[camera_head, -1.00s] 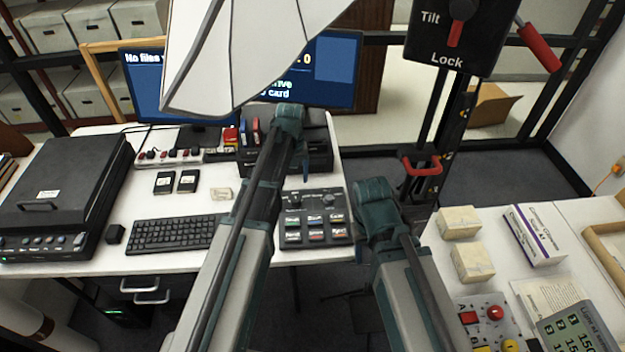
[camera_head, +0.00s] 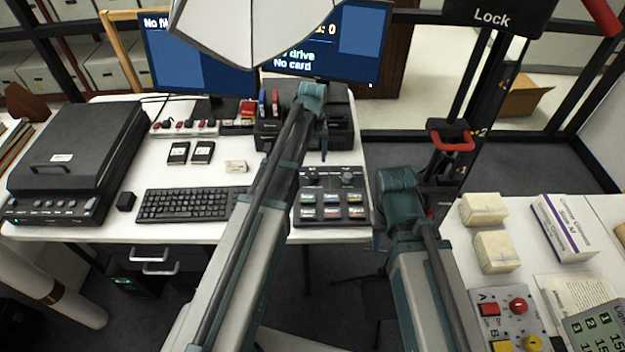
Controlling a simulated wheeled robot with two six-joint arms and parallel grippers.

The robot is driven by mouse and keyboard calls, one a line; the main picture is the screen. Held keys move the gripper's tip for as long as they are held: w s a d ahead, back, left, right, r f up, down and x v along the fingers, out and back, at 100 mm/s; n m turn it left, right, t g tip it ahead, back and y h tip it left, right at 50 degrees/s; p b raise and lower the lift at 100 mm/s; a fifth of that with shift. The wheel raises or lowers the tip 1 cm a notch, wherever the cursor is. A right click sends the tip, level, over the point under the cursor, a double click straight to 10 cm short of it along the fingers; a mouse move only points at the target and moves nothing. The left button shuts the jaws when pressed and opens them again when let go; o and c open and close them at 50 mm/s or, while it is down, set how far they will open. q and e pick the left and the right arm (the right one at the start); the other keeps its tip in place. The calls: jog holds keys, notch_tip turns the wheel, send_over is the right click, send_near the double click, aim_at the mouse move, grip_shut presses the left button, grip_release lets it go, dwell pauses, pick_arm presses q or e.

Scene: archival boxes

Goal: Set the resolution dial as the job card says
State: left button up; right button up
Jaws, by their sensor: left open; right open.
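A dark control panel (camera_head: 331,207) lies near the right front of the white desk. It has two round knobs at its back, a left one (camera_head: 309,178) and a right one (camera_head: 347,180), above two rows of coloured-label buttons. The knob settings are too small to read. My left gripper (camera_head: 323,147) hangs behind the panel, mostly hidden by its arm, and touches neither knob. My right gripper (camera_head: 377,238) is low beside the desk's right edge, mostly hidden by its arm. A small cream card (camera_head: 236,166) lies behind the keyboard; its writing is unreadable.
A keyboard (camera_head: 190,204) and a black flatbed scanner (camera_head: 75,160) are left of the panel. A monitor (camera_head: 340,45) shows "No card". A right-hand table holds cream blocks (camera_head: 484,210) and a button box (camera_head: 508,312). A lamp shade covers part of the monitors.

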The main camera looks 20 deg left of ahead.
aim_at(312, 175)
pick_arm(q)
notch_tip(312, 175, down, 8)
jog(key=b, duration=0.7)
grip_shut()
